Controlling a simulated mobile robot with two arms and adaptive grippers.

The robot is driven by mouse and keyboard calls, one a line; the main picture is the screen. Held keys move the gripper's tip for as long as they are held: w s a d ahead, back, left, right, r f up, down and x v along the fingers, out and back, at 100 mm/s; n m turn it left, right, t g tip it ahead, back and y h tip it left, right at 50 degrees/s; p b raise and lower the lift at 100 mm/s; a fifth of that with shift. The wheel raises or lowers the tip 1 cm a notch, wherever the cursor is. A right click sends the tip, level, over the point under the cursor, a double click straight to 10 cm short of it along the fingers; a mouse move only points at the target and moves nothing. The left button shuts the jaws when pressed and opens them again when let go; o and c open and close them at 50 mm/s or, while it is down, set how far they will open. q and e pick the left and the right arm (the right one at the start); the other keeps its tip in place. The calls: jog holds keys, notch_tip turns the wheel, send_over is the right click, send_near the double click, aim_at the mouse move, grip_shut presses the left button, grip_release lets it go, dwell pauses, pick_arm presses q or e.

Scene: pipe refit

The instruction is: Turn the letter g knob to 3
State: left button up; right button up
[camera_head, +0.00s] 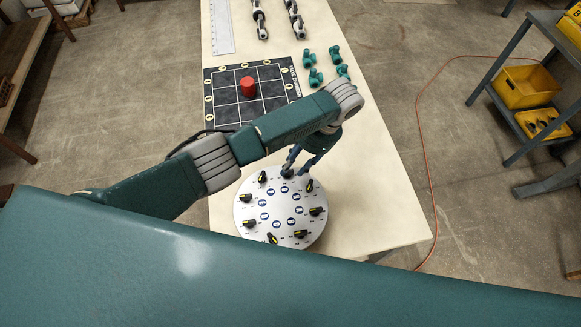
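A round white panel (279,247) lies on the table, with several black knobs with yellow marks around its rim and blue round badges inside. Knobs show at the upper left (263,177), upper right (309,186), right (315,211) and left (247,198). The letters and numbers are too small to read, so I cannot tell which knob is g. My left gripper (298,168) reaches down from the upper right to the panel's top edge, at a dark knob (287,173) that it partly covers. Its fingers look apart; whether they grip the knob is unclear. My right gripper is out of view.
Behind the panel, a black grid board (222,112) holds a red cylinder (248,86). Teal pipe fittings (309,58) lie to its right, and a ruler (222,27) lies farther back. The table's right side (385,205) is clear. A shelf with yellow bins (524,88) stands at right.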

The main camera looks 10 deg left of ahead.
pick_arm(q)
jog(key=v, duration=0.9)
jog(key=shift+s, duration=0.1)
